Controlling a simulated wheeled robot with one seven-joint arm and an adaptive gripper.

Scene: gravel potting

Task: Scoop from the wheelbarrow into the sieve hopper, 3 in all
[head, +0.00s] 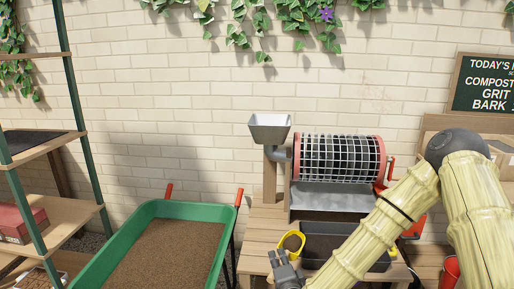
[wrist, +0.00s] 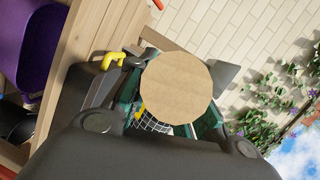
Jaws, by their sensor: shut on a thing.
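The green wheelbarrow (head: 213,207) stands left of the bench and holds brown, grainy material (head: 165,250). The grey sieve hopper (head: 270,127) stands on a wooden post at the left end of the mesh drum (head: 338,158). My gripper (head: 284,262) is low at the bench's front edge, right of the wheelbarrow and below the hopper. It is shut on a yellow scoop (head: 302,240), whose bowl looks brown inside. In the wrist view a round tan handle end (wrist: 180,85) fills the space between the fingers and hides most of the scoop.
A dark tray (head: 325,228) sits on the bench under the drum's chute (head: 330,197). A red crank (head: 386,172) is at the drum's right end. Shelves (head: 40,150) stand at the far left. A purple container (wrist: 30,45) shows in the wrist view.

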